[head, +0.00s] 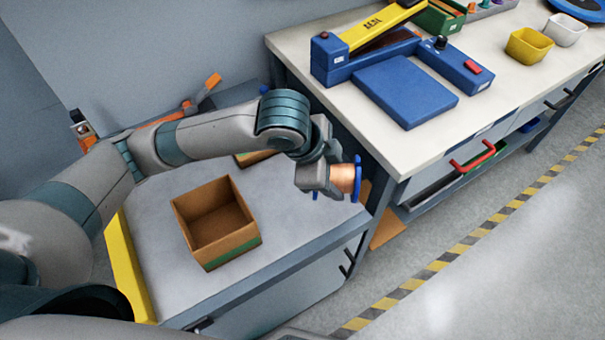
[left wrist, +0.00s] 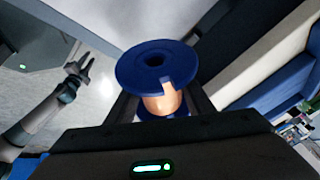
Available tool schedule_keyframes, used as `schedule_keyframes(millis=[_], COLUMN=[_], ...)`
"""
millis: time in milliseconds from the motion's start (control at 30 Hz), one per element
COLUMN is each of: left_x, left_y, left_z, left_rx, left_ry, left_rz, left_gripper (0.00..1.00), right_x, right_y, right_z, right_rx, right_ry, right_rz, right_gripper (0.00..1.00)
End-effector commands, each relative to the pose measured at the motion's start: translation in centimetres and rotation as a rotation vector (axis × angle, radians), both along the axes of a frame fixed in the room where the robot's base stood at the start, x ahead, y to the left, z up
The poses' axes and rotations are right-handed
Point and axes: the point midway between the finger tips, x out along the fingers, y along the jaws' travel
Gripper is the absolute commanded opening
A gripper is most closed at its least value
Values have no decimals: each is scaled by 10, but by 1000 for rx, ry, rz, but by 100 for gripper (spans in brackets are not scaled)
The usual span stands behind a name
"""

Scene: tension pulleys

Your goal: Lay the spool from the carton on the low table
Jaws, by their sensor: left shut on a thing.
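The spool (head: 345,178), copper wire between blue flanges, is held in my left gripper (head: 332,180), above the right side of the low table (head: 290,215). In the left wrist view the spool (left wrist: 160,85) sits between the two fingers, one flange facing the camera. The carton (head: 215,222) is open-topped brown cardboard with a green band and stands on the low table; its visible inside is empty. My right gripper (left wrist: 80,68) shows in the left wrist view, empty with its fingers apart.
A higher workbench (head: 480,100) stands to the right, bearing a blue and yellow device (head: 405,90) and small bins (head: 530,45). A second brown box (head: 255,156) is partly hidden behind my left arm. A yellow strip (head: 130,270) edges the low table's left side. Clear tabletop lies right of the carton.

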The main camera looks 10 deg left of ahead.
Motion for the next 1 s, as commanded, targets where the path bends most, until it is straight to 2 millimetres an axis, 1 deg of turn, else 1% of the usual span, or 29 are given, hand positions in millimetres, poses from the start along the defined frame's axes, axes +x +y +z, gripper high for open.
schedule_keyframes(millis=[33, 300, 500, 667, 1000], left_x=[6, 32, 46, 50, 49], left_y=[9, 48, 66, 71, 71], left_z=[-5, -32, -46, -50, -52], left_rx=[1, 0, -1, -2, -2], left_ry=[1, 0, -2, -4, -3], left_rz=[7, 7, 3, 1, 1], left_gripper=[2, 2, 2, 2, 2], right_x=[0, 0, -1, -1, 2], right_y=[0, 1, 1, 1, 3], right_z=[0, 1, 0, 0, 1], right_rx=[0, 1, 2, 2, 4], right_ry=[0, -5, -8, -10, -13], right_rz=[0, 0, 1, 1, 2], right_gripper=[25, 25, 25, 25, 25])
